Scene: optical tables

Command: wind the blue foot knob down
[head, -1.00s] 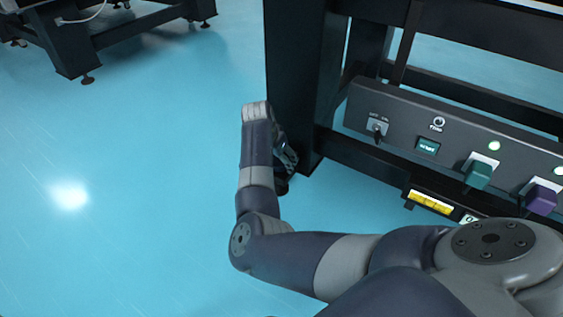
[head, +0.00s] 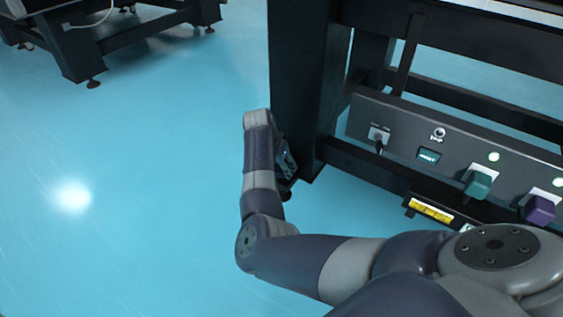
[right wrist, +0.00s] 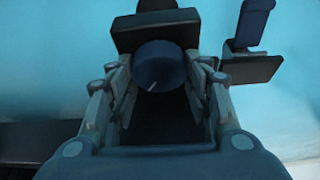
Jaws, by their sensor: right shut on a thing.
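The blue foot knob (right wrist: 158,64) shows in the right wrist view as a dark blue round knob with a short white mark, below a dark block. My right gripper (right wrist: 160,88) is shut on it, with one finger on each side. In the head view my right arm reaches down to the foot of the black table leg (head: 300,80). There my right gripper (head: 286,168) is mostly behind my forearm, and the knob is hidden. My left gripper is in neither current view.
A grey control panel (head: 400,145) with a key switch, a small screen and green (head: 478,185) and purple (head: 540,209) knobs is right of the leg. A yellow-marked level (head: 431,210) sits below it. Open blue floor lies to the left. Another table (head: 85,50) stands far back.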

